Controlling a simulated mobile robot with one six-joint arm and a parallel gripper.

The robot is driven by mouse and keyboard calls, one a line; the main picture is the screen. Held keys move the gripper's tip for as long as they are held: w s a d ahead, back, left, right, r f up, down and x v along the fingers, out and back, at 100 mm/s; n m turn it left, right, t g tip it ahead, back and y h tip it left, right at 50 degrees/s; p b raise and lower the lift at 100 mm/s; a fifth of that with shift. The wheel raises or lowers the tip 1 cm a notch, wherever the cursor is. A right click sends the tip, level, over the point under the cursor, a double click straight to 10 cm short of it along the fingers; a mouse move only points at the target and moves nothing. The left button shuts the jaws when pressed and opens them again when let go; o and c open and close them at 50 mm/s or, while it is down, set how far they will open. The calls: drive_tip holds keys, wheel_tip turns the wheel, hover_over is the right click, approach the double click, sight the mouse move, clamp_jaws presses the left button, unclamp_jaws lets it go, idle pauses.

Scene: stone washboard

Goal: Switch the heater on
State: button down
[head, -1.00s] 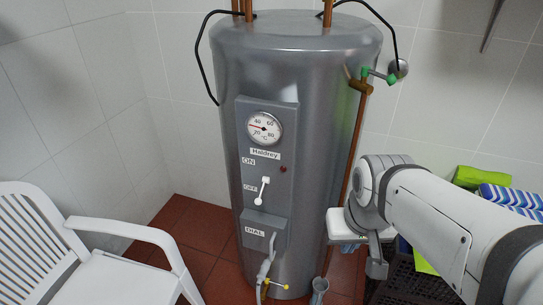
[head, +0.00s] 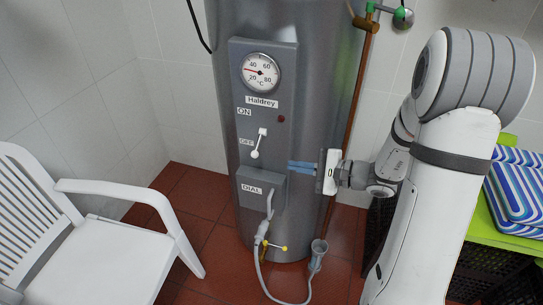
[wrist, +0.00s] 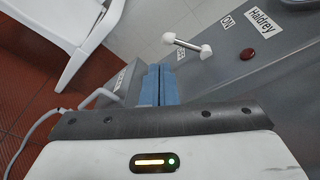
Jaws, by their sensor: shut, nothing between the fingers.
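The heater (head: 330,60) is a tall grey metal cylinder with a flat control panel (head: 242,92). A white switch lever (head: 259,143) stands slightly tilted on the panel, beside the OFF label (head: 246,142) and below the ON label (head: 244,112). In the wrist view the lever (wrist: 187,46) sticks out from the panel, above and right of the fingers. A dark red lamp (head: 281,119) is right of the lever. My gripper (head: 292,166) has blue fingers, shut and empty, pointing left, to the right of and a little below the lever, apart from it. The fingers (wrist: 157,85) also show in the wrist view.
The DIAL box (head: 262,190) sits below the lever, with a cable and a yellow-handled tap (head: 274,247) beneath. A white chair (head: 120,250) stands left. Black crates (head: 495,270) with a green lid and striped cloth (head: 518,190) are at right.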

sight(258, 145)
drive_tip(key=shift+w+d+f+m+t, duration=0.45)
drive_tip(key=shift+w+d+m+t, duration=0.15)
drive_tip(key=shift+w+d+t, duration=0.15)
drive_tip(key=shift+a, duration=0.15)
drive_tip(key=x, duration=1)
drive_tip(key=shift+f, duration=0.1)
